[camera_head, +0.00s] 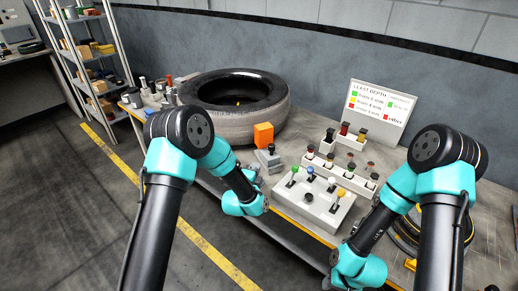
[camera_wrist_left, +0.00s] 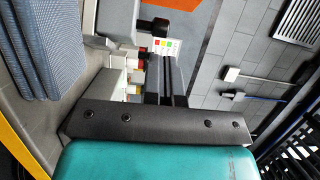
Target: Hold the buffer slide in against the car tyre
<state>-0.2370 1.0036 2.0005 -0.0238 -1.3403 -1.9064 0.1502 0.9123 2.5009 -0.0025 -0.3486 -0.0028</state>
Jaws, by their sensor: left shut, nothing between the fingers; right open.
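The car tyre (camera_head: 240,100) lies flat on the bench with its tread side facing me. The buffer slide (camera_head: 270,161) is a grey block with a black knob, standing in front of the tyre by an orange block (camera_head: 263,134). In the left wrist view the grey slide (camera_wrist_left: 117,20) and its black knob (camera_wrist_left: 153,25) are just beyond the fingers. My left gripper (camera_wrist_left: 168,75) is shut and empty, close to the knob; I cannot tell whether it touches. My right gripper (camera_head: 328,282) is open at the bench's front edge, mostly hidden by its wrist.
A control box with coloured levers (camera_head: 314,199) and a rack of markers (camera_head: 342,166) stand right of the slide. A sign (camera_head: 380,112) stands behind. Bottles and small items (camera_head: 150,95) are left of the tyre.

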